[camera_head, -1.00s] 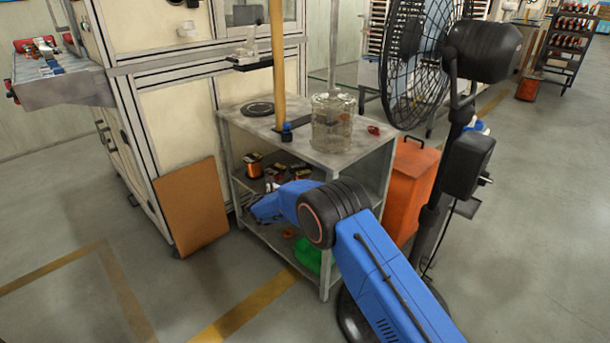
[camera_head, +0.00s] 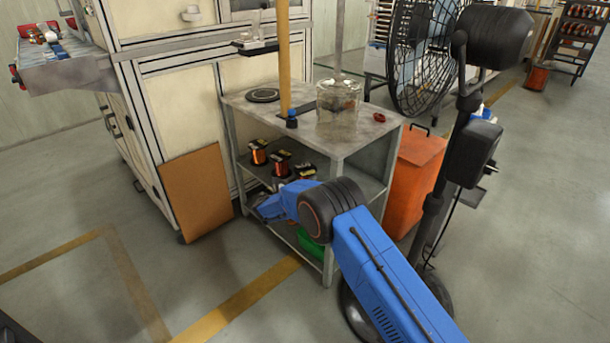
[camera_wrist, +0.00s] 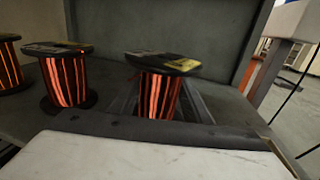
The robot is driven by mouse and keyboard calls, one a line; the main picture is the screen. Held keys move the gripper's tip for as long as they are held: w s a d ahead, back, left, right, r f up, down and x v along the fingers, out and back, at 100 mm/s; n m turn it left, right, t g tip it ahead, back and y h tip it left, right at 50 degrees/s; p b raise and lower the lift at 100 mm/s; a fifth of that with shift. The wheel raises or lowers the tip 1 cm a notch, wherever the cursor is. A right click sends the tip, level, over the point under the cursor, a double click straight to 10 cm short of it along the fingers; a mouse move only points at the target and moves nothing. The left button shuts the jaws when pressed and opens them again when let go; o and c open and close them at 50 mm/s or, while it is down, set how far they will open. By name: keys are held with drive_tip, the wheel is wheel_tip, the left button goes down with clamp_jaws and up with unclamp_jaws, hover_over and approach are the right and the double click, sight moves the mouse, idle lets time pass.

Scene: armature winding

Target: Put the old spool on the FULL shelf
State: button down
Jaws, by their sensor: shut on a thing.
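A copper-wound spool (camera_wrist: 158,92) with a dark top flange and yellow label is between my gripper's (camera_wrist: 160,108) dark fingers in the wrist view. My gripper is shut on it, and the spool looks slightly tilted. I cannot tell whether its base touches the shelf. Two similar spools (camera_wrist: 68,82) (camera_wrist: 8,65) stand to its left. In the head view, the spools (camera_head: 258,152) (camera_head: 281,163) (camera_head: 305,172) are in a row on the cart's middle shelf (camera_head: 365,183). My gripper is mostly hidden behind my blue wrist there. I see no readable FULL sign.
The cart's top (camera_head: 355,142) holds a glass jar (camera_head: 338,98). A brown board (camera_head: 195,190) leans at the left. The floor in front is open.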

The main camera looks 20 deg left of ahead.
drive_tip(key=shift+f, duration=0.4)
idle(0.8)
drive_tip(key=c, duration=0.9)
unclamp_jaws()
drive_tip(key=shift+f, duration=0.1)
drive_tip(key=shift+f, duration=0.1)
drive_tip(key=s+a, duration=0.1)
drive_tip(key=s, duration=0.4)
drive_tip(key=s+a, duration=0.1)
drive_tip(key=s, duration=0.5)
drive_tip(key=s+a, duration=0.1)
drive_tip(key=s, duration=0.5)
drive_tip(key=shift+a, duration=0.2)
